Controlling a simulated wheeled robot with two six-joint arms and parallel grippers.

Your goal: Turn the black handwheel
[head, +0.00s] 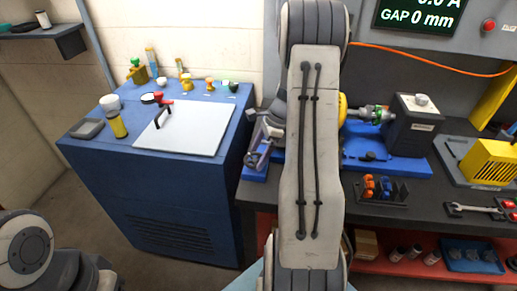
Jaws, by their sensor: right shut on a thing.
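My right arm rises through the middle of the picture and hides much of the bench. My right gripper (259,152) is at the left end of the blue motor stand (395,165), left of my arm. It is shut on a small dark part there, which I take to be the black handwheel; the jaws cover most of it, so its rim and angle are unclear.
A blue cabinet (165,185) at the left bears a white board (190,127), a red-handled tool and small parts. An orange cable hangs behind.

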